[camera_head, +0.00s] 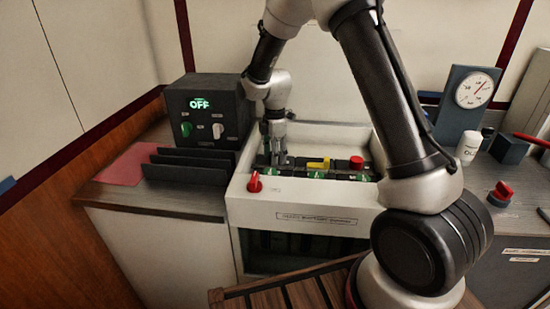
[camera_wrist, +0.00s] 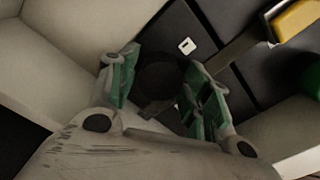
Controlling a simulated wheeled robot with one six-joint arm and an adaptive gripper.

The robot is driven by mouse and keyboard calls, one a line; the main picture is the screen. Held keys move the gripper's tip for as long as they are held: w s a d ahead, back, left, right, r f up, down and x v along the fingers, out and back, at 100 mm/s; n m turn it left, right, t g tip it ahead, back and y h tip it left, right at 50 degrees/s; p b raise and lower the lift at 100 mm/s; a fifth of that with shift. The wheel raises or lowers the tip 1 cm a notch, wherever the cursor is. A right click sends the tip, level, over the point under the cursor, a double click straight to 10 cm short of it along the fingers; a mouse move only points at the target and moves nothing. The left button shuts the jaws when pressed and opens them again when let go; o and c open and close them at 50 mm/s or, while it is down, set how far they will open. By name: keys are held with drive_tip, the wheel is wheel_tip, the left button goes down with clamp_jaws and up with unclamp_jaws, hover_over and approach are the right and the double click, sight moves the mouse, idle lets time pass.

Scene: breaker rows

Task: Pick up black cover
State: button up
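My gripper (camera_head: 275,155) points down into the white box (camera_head: 300,200), over the left part of its row of black breaker units. In the wrist view, my gripper (camera_wrist: 165,88) has its green-padded fingers apart, on either side of a dark round piece (camera_wrist: 158,75). This piece may be the black cover; I cannot tell whether the pads touch it. It lies by dark panels, one with a small white tag (camera_wrist: 187,46). In the head view the spot under the fingers is mostly hidden by my gripper.
A red knob (camera_head: 255,183) sits on the box's front left edge. A yellow handle (camera_head: 318,163) and red button (camera_head: 356,162) stand right of my gripper. Dark upright plates (camera_head: 187,165) and a control box reading OFF (camera_head: 207,115) are left. The box walls rise close around.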

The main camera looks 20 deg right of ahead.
drive_tip(key=c, duration=0.5)
drive_tip(key=shift+o, duration=0.2)
drive_tip(key=shift+r, duration=0.1)
